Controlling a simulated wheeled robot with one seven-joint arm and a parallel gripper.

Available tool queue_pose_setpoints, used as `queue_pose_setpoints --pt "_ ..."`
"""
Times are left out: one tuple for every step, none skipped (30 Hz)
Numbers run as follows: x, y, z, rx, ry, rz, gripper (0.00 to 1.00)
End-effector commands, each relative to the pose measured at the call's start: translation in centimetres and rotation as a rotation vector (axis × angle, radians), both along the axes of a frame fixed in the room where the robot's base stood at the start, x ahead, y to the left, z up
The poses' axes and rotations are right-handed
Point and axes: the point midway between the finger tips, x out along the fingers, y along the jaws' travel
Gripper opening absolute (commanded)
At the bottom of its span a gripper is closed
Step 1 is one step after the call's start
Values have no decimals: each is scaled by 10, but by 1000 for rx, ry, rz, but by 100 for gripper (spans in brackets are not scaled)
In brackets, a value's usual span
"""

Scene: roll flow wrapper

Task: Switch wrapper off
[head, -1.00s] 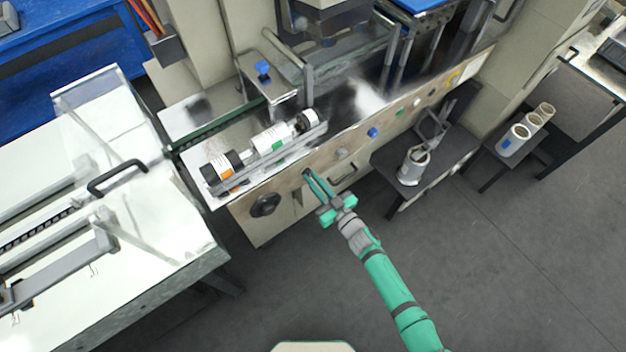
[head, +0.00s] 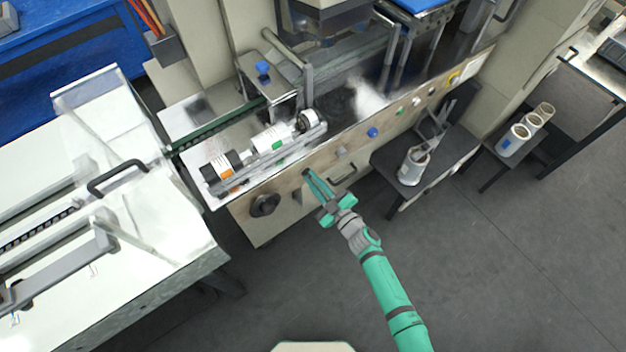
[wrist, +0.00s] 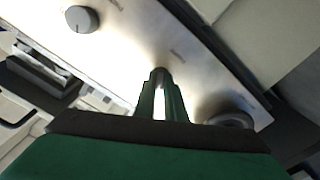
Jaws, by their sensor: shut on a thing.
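The wrapper's metal control panel (head: 330,158) slopes along the front of the machine. My gripper (head: 308,174) reaches up to it from below right. Its two green fingers sit close together at the panel, between the large black knob (head: 265,205) and the grey knob (head: 340,152). In the wrist view the fingertips (wrist: 161,80) are shut on a small dark switch (wrist: 160,72) that stands out from the panel. The fingers hide most of the switch, so its setting cannot be told. The grey knob (wrist: 82,18) and black knob (wrist: 232,119) lie on either side.
A blue knob (head: 372,132) and small coloured buttons (head: 400,110) sit farther right on the panel. Labelled cylinders (head: 270,138) lie on the machine above the panel. A dark stand (head: 405,182) with a pale cup is to the right. The grey floor below is clear.

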Motion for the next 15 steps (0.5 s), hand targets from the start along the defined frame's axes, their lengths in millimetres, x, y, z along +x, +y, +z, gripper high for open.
queue_pose_setpoints --pt "-1 0 0 -3 -1 1 0" --pt "-1 0 0 -3 -1 1 0" --pt "-1 0 0 -4 -2 2 0" --pt "-1 0 0 -4 -2 2 0" --pt "-1 0 0 -4 -2 2 0" --pt "-1 0 0 -3 -1 2 0" --pt "-1 0 0 -3 -1 2 0" --pt "-1 0 -1 -3 -1 2 0" --pt "-1 0 -1 -3 -1 2 0" --pt "-1 0 -1 -3 -1 2 0" --pt "-1 0 0 -3 -2 2 15" --pt "-1 0 0 -3 -2 2 24" --pt "-1 0 0 -3 -1 2 29" --pt "-1 0 0 -3 -1 1 29" --pt "0 0 0 -2 -1 1 29"
